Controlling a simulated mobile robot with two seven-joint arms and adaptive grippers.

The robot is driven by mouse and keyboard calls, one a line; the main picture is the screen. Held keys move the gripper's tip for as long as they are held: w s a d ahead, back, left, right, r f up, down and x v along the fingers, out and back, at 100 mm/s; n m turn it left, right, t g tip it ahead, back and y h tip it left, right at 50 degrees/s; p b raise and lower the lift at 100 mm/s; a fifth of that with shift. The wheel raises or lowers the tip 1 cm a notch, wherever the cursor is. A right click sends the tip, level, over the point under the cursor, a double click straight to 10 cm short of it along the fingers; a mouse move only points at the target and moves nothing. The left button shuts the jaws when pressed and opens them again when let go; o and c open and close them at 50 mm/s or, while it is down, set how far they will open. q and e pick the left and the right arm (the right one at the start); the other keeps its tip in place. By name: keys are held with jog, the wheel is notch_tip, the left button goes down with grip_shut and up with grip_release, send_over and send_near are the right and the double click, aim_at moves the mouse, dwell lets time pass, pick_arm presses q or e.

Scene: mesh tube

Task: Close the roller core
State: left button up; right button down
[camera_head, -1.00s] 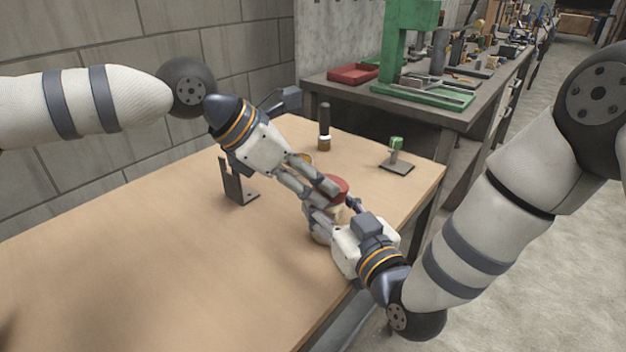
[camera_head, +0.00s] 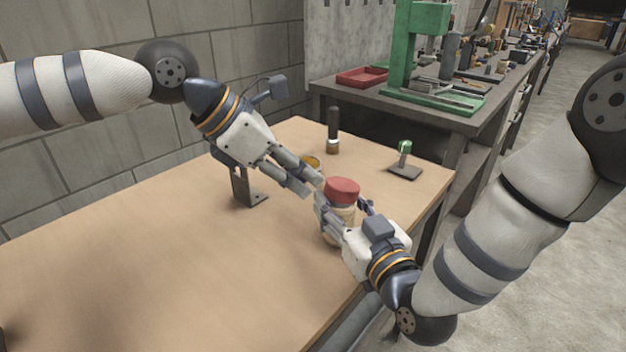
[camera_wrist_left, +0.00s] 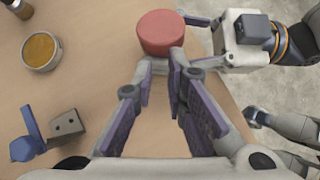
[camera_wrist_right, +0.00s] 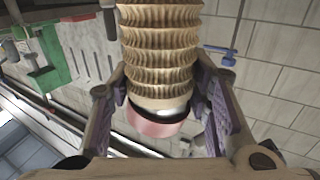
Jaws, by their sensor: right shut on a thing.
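The roller core (camera_head: 340,215) is a tan ribbed cylinder, upright in the head view near the table's front right edge. The right wrist view shows its ribs (camera_wrist_right: 160,45) between the fingers. A red cap (camera_head: 342,188) sits at its upper end; it also shows in the left wrist view (camera_wrist_left: 160,32) and right wrist view (camera_wrist_right: 155,128). My right gripper (camera_head: 342,212) is shut around the core from the right. My left gripper (camera_head: 312,186) is partly open and empty, its fingertips beside the cap on its left. Whether the cap is fully seated cannot be told.
A dark bracket (camera_head: 243,190) stands left of the grippers. A round amber-filled dish (camera_wrist_left: 41,50) lies behind the left fingers. A dark upright cylinder (camera_head: 333,130) and a green-topped stand (camera_head: 404,160) stand farther back.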

jog(key=c, duration=0.8)
grip_release()
jog(key=shift+s+a, duration=0.1)
jog(key=shift+a, duration=0.05)
jog(key=shift+o, duration=0.2)
jog(key=shift+s+f, duration=0.1)
jog(key=v, duration=1.2)
